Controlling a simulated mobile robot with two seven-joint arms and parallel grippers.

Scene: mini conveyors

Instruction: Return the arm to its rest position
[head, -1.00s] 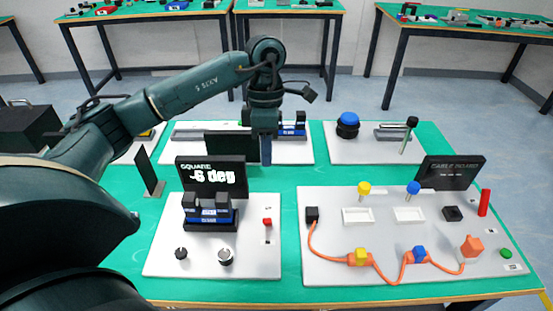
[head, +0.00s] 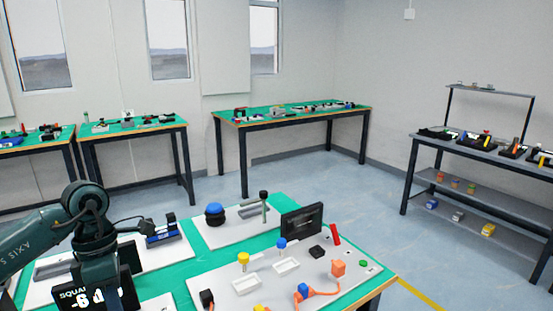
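My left arm comes in from the lower left in the head view. Its dark green wrist and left gripper (head: 100,283) hang downward over the left part of the green table (head: 182,272). No held object can be seen. My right gripper is not in view.
A blue button (head: 215,209) and an upright lever (head: 264,205) stand on a white board behind the cable board (head: 238,283) with its orange cable. Other tables (head: 290,115) line the wall. A shelf (head: 470,205) stands at right. Floor between is clear.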

